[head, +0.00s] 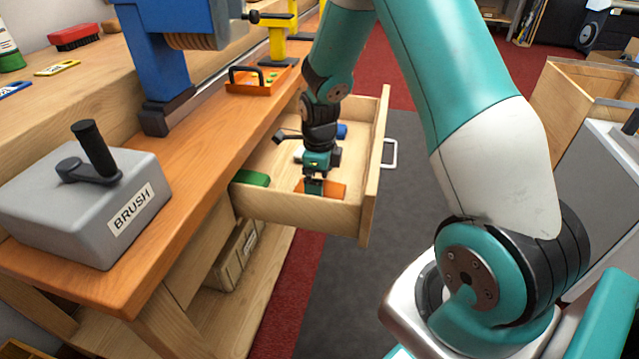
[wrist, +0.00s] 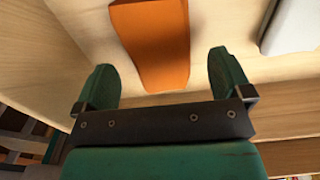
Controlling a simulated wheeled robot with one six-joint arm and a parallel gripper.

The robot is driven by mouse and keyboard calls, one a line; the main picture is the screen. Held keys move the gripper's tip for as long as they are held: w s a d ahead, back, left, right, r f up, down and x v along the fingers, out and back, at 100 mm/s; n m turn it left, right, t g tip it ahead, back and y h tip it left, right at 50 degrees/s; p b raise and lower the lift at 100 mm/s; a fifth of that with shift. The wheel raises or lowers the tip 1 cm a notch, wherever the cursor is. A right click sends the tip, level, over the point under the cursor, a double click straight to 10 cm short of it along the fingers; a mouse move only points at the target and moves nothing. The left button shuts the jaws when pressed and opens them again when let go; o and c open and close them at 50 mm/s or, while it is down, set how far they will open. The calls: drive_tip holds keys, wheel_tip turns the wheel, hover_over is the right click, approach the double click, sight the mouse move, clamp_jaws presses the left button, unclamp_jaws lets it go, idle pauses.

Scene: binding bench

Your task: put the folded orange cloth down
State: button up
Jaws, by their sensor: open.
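In the wrist view the orange cloth (wrist: 155,42) shows beyond and between my fingers, lying flat on pale wood. My gripper (head: 313,190) points down into the drawer, directly at the cloth. In the wrist view my gripper (wrist: 165,82) is open, with its two green fingers spread wide and the cloth between them, touching neither. My gripper hides part of the cloth in the head view.
The drawer also holds a green item (head: 250,178), a blue item (head: 341,131) and a pale item, which shows in the wrist view (wrist: 292,25). Drawer walls stand close around my gripper. A grey box labelled BRUSH (head: 85,205) sits on the bench, left.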

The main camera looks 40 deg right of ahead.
wheel_tip(320, 180, up, 9)
drive_tip(key=p, duration=0.2)
drive_tip(key=s+a+r+n+y, duration=0.1)
drive_tip(key=s+a+r+n, duration=0.2)
drive_tip(key=a+r+n, duration=0.3)
drive_tip(key=s+a+r+n+y, duration=0.1)
drive_tip(key=s+a+r+n, duration=0.2)
drive_tip(key=a+n, duration=0.5)
drive_tip(key=s+a+r+n+y, duration=0.1)
drive_tip(key=s+a+r+n, duration=0.2)
drive_tip(key=s+n, duration=0.5)
drive_tip(key=s+a+r+n+y, duration=0.1)
drive_tip(key=s+a+r+n, duration=0.2)
drive_tip(key=n, duration=1)
drive_tip(key=s+a, duration=0.2)
drive_tip(key=s, duration=0.3)
drive_tip(key=shift+s+a+n, duration=0.15)
drive_tip(key=shift+a+n, duration=0.1)
drive_tip(key=shift+n, duration=0.05)
